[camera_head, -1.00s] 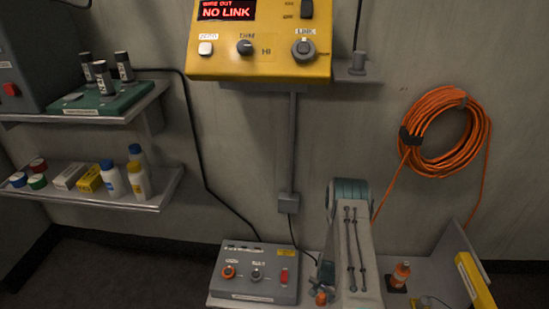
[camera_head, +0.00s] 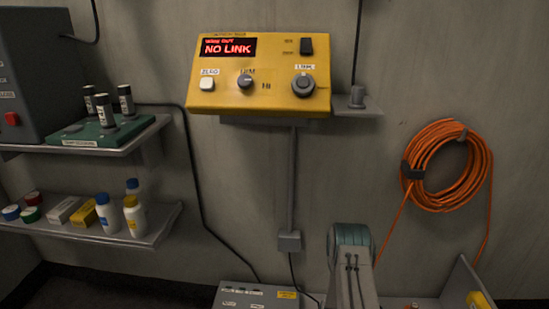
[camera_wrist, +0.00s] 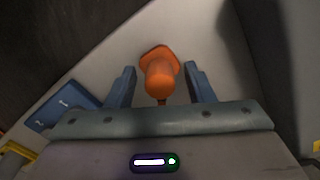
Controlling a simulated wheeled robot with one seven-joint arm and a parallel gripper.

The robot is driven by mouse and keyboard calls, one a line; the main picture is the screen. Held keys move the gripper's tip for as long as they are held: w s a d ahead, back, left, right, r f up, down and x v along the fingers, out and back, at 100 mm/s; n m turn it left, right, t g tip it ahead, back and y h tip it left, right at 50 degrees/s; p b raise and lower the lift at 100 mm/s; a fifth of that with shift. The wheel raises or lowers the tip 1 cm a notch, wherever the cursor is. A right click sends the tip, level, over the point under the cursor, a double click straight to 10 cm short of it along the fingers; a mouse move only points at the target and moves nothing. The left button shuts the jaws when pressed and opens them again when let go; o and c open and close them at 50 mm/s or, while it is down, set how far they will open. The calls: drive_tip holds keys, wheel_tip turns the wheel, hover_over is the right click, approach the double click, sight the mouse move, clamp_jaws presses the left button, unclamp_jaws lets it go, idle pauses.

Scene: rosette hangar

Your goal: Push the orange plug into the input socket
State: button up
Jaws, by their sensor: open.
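In the wrist view an orange plug (camera_wrist: 159,78) sits between the two blue fingers of my gripper (camera_wrist: 160,85). The fingers are open, with a gap on both sides of the plug. Its round body points toward the camera and its wider orange part is beyond, against a pale surface. In the head view the top of the grey box (camera_head: 240,296) shows at the bottom edge. Its socket faces, including any input socket, are cut off below the frame. My gripper is also out of the head view.
A yellow panel (camera_head: 225,90) on the wall reads NO LINK. A coil of orange cable (camera_head: 447,165) hangs at right. Two shelves at left hold a green stand (camera_head: 105,131) and bottles (camera_head: 135,215). A blue block (camera_wrist: 62,105) lies left of my fingers.

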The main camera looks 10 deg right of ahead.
idle(0.9)
clamp_jaws()
drive_tip(key=shift+r, duration=0.15)
drive_tip(key=shift+r+p, duration=1.75)
drive_tip(key=shift+r, duration=1.1)
